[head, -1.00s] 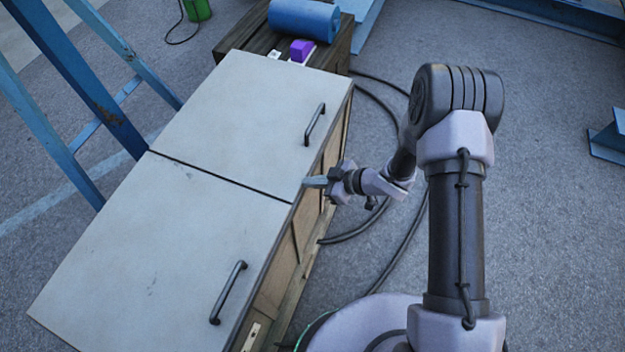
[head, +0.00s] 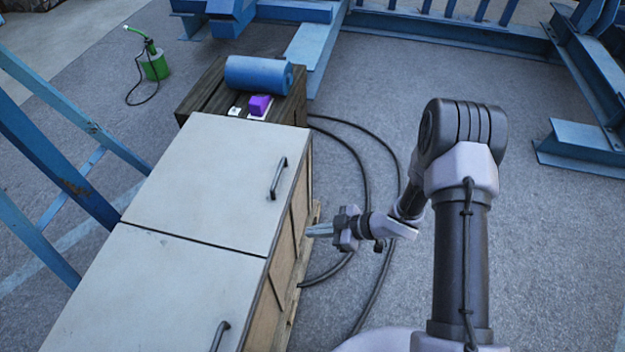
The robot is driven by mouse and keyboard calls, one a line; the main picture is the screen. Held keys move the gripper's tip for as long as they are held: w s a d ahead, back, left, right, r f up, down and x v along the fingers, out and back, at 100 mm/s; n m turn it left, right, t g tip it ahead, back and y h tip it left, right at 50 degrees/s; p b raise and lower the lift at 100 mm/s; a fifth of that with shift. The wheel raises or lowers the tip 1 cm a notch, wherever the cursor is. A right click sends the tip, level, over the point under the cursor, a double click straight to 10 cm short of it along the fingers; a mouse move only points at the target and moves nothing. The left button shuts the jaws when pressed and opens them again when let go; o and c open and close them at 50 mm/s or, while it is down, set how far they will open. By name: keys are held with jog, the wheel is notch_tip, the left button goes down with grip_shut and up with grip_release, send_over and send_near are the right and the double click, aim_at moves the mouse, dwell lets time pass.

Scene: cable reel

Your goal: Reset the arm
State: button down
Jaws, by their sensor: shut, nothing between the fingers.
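My gripper (head: 318,230) is at the end of my arm, to the right of the white-topped cabinet (head: 208,180). Its fingers point left toward the cabinet's side and are shut with nothing between them. A gap of floor and pallet edge seems to show between the fingertips and the cabinet, though the exact distance is hard to tell.
The cabinet lids carry dark handles (head: 278,178). Behind stands a dark wooden crate (head: 200,93) with a blue roll (head: 255,75) and a purple object (head: 260,104). Black cable (head: 362,165) lies on the floor. Blue steel frames (head: 585,145) stand right; a green sprayer (head: 155,65) stands back left.

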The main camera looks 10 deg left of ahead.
jog(key=w+d+r+m+t+h, duration=0.45)
jog(key=w+d+r, duration=0.25)
jog(key=w+r, duration=0.35)
jog(key=w+d+r+m+t+h, duration=0.25)
jog(key=d+r+m+h, duration=0.25)
jog(key=d+r, duration=0.65)
jog(key=s+d+r+m+h+b, duration=0.1)
jog(key=s+d+r+m+h, duration=0.2)
jog(key=s+r, duration=0.4)
jog(key=s+a+r+m+y, duration=0.1)
jog(key=s+a+r+m, duration=0.1)
jog(key=s, duration=0.5)
jog(key=s+a+r+m+g+y, duration=0.1)
jog(key=s+a+m, duration=0.1)
jog(key=s+m, duration=0.2)
jog(key=s+a+r+m+g+y, duration=0.1)
jog(key=s+a+r+m, duration=0.1)
jog(key=s, duration=0.9)
jog(key=shift+r+m+b, duration=0.35)
jog(key=shift+m, duration=0.2)
